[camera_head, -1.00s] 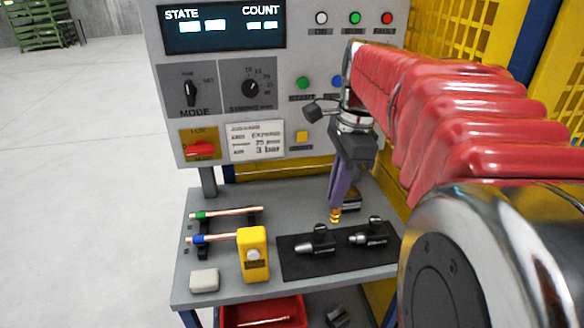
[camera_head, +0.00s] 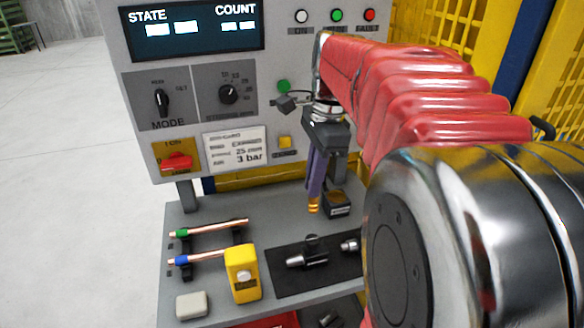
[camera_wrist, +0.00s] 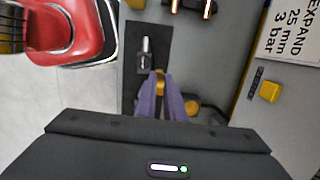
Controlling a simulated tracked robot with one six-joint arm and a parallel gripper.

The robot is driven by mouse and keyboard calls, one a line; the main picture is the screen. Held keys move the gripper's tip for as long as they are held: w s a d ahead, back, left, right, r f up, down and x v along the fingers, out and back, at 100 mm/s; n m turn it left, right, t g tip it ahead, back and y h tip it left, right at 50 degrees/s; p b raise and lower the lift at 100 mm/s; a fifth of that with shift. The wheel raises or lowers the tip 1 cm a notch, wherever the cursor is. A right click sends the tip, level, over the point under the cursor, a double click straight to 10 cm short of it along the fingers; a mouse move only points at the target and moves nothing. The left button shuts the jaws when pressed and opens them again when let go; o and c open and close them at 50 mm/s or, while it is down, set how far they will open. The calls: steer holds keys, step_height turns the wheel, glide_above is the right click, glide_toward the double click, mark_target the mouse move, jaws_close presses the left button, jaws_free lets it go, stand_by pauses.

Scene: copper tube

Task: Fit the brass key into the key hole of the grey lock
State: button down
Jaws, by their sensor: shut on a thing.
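My gripper (camera_head: 314,197) has purple fingers and is shut on a small brass piece, which I take to be the brass key (camera_head: 313,206). It points down over the back right of the grey bench. In the wrist view the brass key (camera_wrist: 160,84) shows between the fingertips. A dark grey box (camera_head: 337,207) stands just right of the fingers; I cannot tell for sure whether it is the grey lock. In the wrist view a round brass-coloured part (camera_wrist: 192,107) shows right of the fingers. No key hole can be made out.
A yellow block (camera_head: 243,276), a pale block (camera_head: 191,306) and copper tubes (camera_head: 215,226) on supports are at left. The control panel (camera_head: 205,100) rises behind.

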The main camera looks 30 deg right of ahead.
steer(key=w+d, duration=0.4)
steer(key=d, duration=0.3)
steer(key=w+d, duration=0.4)
steer(key=d, duration=0.3)
step_height(320, 180, down, 8)
steer(key=shift+d+r, duration=0.2)
steer(key=shift+r, duration=0.05)
steer(key=shift+f, duration=0.1)
steer(key=shift+f, duration=2.15)
steer(key=c, duration=1.8)
jaws_free()
steer(key=shift+f, duration=0.1)
steer(key=shift+c, duration=0.2)
